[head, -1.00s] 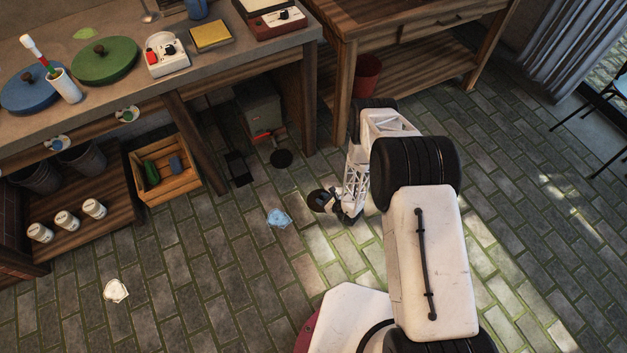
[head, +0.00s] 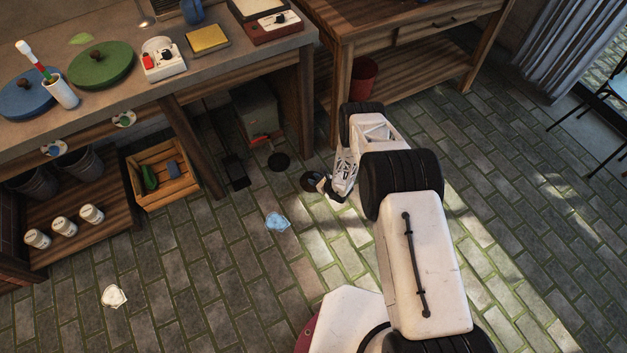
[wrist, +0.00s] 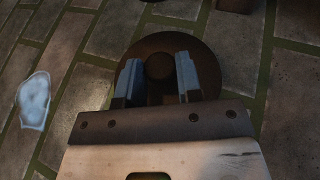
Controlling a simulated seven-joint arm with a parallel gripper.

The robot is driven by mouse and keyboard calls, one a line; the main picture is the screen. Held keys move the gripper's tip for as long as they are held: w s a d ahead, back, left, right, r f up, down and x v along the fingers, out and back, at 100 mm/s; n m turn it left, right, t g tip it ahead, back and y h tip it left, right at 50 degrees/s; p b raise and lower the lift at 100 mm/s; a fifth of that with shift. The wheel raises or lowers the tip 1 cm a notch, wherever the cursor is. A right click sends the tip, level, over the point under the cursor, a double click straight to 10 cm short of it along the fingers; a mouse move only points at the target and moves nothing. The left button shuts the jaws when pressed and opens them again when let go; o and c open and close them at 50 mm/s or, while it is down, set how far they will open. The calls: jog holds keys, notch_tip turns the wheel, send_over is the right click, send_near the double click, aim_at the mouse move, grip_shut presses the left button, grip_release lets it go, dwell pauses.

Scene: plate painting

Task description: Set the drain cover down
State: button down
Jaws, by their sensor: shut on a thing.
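The drain cover is a dark round disc (head: 311,181) with a raised knob in its middle. In the wrist view the disc (wrist: 150,42) lies flat below my gripper (wrist: 158,72), whose two grey fingers are shut on the knob. In the head view my gripper (head: 325,186) is at the right side of the disc, low over the paved floor. I cannot tell whether the disc touches the floor. A dark round spot (head: 278,160), perhaps the drain opening, is up and left of the cover, apart from it.
A crumpled light-blue item (head: 277,221) lies on the floor nearby and shows in the wrist view (wrist: 34,100). A pale item (head: 114,296) lies at lower left. Workbench legs (head: 307,100) and a wooden crate (head: 162,174) stand behind.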

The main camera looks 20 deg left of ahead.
jog(key=shift+w+a, duration=0.35)
jog(key=shift+w, duration=0.3)
jog(key=shift+w+a+f, duration=0.1)
jog(key=shift+w+a, duration=0.05)
jog(key=shift+w, duration=0.1)
jog(key=shift+w+f, duration=0.15)
jog(key=shift+f, duration=1.55)
jog(key=shift+f, duration=0.2)
jog(key=c, duration=0.8)
grip_release()
jog(key=shift+r, duration=0.15)
